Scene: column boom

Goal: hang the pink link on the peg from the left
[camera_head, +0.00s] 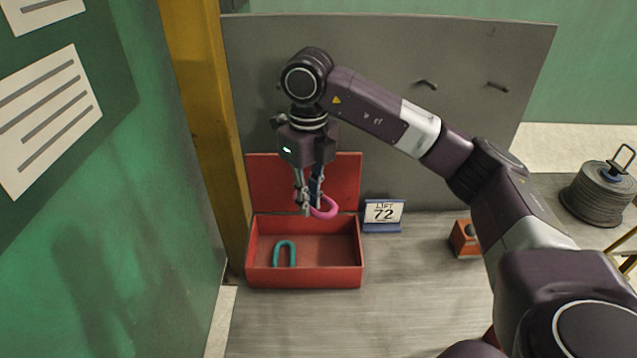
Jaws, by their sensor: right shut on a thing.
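The pink link (326,208) is a small rounded loop. It hangs from my right gripper (309,207), which is shut on it above the back part of the open red box. The gripper points down and covers part of the link. Two dark pegs show on the upright grey panel behind: one peg (427,84) right of the upper arm, and another peg (497,86) farther right. My right arm hides part of the panel's left side, so I cannot tell fully what pegs are there. My left gripper is not in view.
The red box (305,278), lid raised, holds a teal link (285,252). A sign reading 72 (383,214) stands right of it. A yellow post (200,110) rises at the left. A small orange block (464,240) and a dark coil (597,195) are at right.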

